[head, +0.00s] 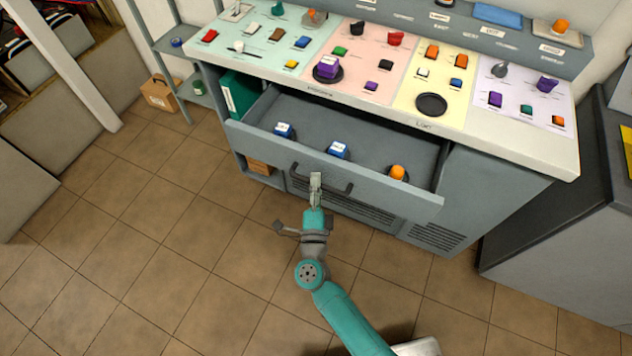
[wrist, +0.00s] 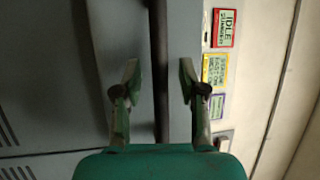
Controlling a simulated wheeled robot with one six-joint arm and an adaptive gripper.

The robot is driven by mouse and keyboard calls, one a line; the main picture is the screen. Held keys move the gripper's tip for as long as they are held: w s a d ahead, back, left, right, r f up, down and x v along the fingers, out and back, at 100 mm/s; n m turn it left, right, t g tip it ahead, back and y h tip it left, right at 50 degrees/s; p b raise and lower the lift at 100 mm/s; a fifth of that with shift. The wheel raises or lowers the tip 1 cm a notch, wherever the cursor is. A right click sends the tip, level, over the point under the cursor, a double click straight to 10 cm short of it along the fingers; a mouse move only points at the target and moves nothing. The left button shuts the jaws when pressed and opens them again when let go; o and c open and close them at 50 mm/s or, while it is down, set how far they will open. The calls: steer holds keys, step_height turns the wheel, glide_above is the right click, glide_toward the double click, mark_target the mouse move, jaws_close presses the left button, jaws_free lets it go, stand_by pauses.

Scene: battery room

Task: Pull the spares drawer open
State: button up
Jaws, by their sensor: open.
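The grey drawer (head: 250,127) under the worktop stands pulled out, with its inside showing. Two blue-and-white blocks (head: 284,130) and an orange round-topped item (head: 397,173) sit in it. A dark bar handle (head: 341,191) runs along the drawer front. My gripper (head: 316,182) is at the middle of this handle. In the wrist view my gripper (wrist: 158,82) has its two fingers apart, with a dark bar (wrist: 158,40), seemingly the handle, running between them. Gaps show on both sides of the bar.
The worktop (head: 390,112) above holds many small coloured items on tinted panels. A grey cabinet (head: 555,235) stands at the right. A cardboard box (head: 159,94) sits on the floor at the left. The tiled floor (head: 150,235) in front is clear. Coloured labels (wrist: 215,70) show in the wrist view.

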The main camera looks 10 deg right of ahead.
steer(key=v, duration=1.1)
steer(key=shift+s, duration=0.15)
steer(key=shift+f, duration=0.15)
steer(key=s+d+r+n+g+y, duration=0.1)
steer(key=s+d+r+n, duration=0.2)
steer(key=s+n, duration=0.3)
steer(key=s+d+r+n+g+y, duration=0.2)
steer(key=s+d+r+n, duration=0.2)
steer(key=s, duration=0.9)
steer(key=s+d+r+n+g+y, duration=0.1)
steer(key=s+d+r+n, duration=0.3)
steer(key=s+n, duration=0.5)
steer(key=shift+s+d+r+n+g, duration=0.15)
steer(key=shift+s+d+n+g, duration=0.2)
steer(key=shift+s+d, duration=0.3)
